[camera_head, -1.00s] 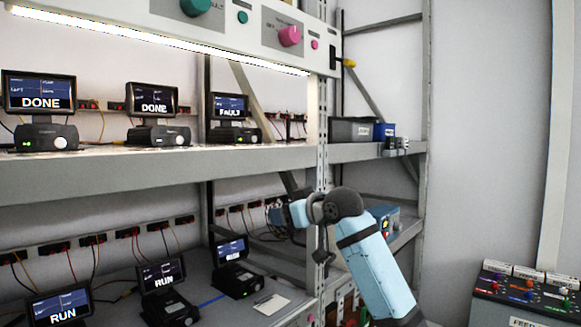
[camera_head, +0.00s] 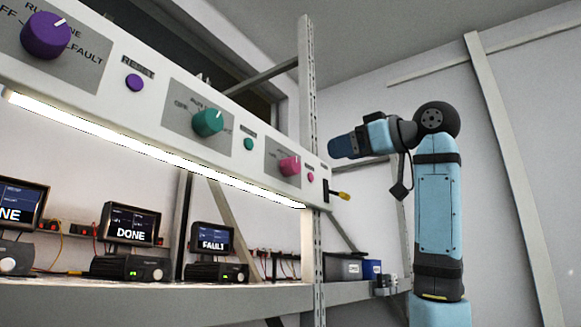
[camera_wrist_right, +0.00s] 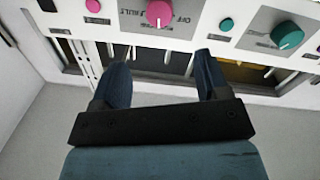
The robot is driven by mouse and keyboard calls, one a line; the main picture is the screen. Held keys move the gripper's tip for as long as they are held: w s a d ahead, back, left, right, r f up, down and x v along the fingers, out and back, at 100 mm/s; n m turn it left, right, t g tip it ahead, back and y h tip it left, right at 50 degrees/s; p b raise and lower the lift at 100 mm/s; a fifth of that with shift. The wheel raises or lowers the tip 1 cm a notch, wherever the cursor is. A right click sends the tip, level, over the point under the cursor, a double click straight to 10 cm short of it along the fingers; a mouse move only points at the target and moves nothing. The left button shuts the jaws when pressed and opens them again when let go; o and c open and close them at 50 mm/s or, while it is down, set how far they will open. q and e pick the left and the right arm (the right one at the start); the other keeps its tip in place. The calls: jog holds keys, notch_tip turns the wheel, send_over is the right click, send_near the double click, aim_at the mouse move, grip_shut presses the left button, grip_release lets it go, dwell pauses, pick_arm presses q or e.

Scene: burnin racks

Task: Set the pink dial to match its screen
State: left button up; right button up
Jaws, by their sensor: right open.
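The pink dial (camera_head: 289,166) sits on a grey plate at the right end of the white overhead panel; its labels are too small to read fully in the head view. My left gripper is out of view.
A teal dial (camera_head: 208,122) and a purple dial (camera_head: 47,35) share the panel (camera_head: 150,113). A small pink button (camera_head: 310,177) sits beside the pink dial. A yellow-tipped lever (camera_head: 342,195) juts from the panel's end. A metal upright (camera_head: 308,80) rises behind.

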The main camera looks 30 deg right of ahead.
aim_at(296, 163)
jog(key=p+x, duration=0.2)
jog(key=x, duration=1)
jog(key=shift+w+a+f, duration=0.1)
jog(key=shift+w, duration=0.1)
jog(key=c, duration=0.9)
